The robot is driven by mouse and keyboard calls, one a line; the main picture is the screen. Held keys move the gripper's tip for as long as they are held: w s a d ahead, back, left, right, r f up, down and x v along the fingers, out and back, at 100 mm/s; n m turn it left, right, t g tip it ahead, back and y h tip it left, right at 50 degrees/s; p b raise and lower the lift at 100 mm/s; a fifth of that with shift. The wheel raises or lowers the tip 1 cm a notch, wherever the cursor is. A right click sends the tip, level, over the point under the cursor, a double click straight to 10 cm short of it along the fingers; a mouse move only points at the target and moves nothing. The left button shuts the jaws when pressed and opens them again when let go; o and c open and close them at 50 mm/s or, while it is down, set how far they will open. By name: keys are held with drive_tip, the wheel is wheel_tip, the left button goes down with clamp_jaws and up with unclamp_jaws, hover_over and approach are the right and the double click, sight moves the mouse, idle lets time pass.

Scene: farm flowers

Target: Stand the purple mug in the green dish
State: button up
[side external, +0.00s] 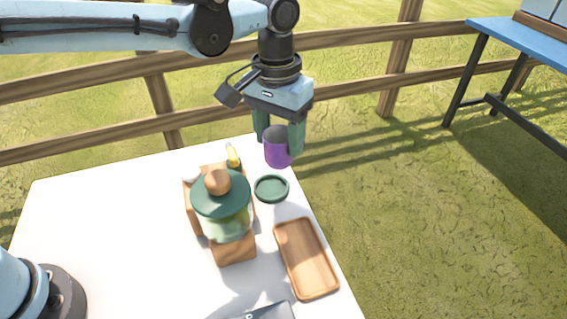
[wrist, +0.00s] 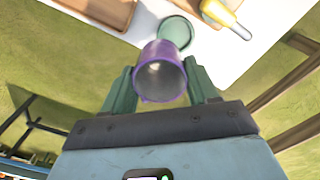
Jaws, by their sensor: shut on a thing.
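The purple mug (side external: 278,153) is held between the green fingers of my gripper (side external: 279,140), above the far right edge of the white table. In the wrist view the mug (wrist: 160,77) shows its open mouth toward the camera, between the fingertips of my gripper (wrist: 161,88). The green dish (side external: 271,189) lies on the table, below the mug in the side view, and looks empty. In the wrist view the dish (wrist: 177,30) is partly hidden behind the mug. The mug is apart from the dish in the side view.
A jar with a green lid (side external: 221,195) and wooden knob stands left of the dish, by a wooden stand (side external: 236,252). A wooden tray (side external: 305,257) lies in front. A yellow item (side external: 232,155) stands behind. The white table (side external: 100,230) is clear at left.

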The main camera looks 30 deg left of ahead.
drive_tip(key=shift+w+a+f, duration=0.1)
drive_tip(key=shift+w+a, duration=0.2)
drive_tip(key=shift+a, duration=0.3)
drive_tip(key=shift+w+a, duration=0.25)
drive_tip(key=shift+a, duration=0.3)
wheel_tip(320, 180, down, 10)
drive_tip(key=shift+a+r, duration=0.1)
drive_tip(key=shift+r, duration=0.05)
drive_tip(key=o, duration=1.1)
wheel_tip(320, 180, up, 11)
drive_tip(key=s+a+r+t, duration=0.2)
drive_tip(key=s+a, duration=0.1)
drive_tip(key=a, duration=0.3)
drive_tip(key=s+a+r+t, duration=0.1)
drive_tip(key=s+a+r, duration=0.1)
drive_tip(key=a, duration=0.4)
drive_tip(key=s+a+f+t, duration=0.1)
drive_tip(key=s+a, duration=0.1)
drive_tip(key=s+a+f+t, duration=0.1)
drive_tip(key=s+a+f, duration=0.1)
drive_tip(key=s+a, duration=0.1)
drive_tip(key=s+a+f+n+t, duration=0.1)
drive_tip(key=s+a+t, duration=0.1)
drive_tip(key=a, duration=0.1)
drive_tip(key=shift+s+a+f, duration=0.2)
drive_tip(key=shift+s+f, duration=0.15)
drive_tip(key=shift+f, duration=0.05)
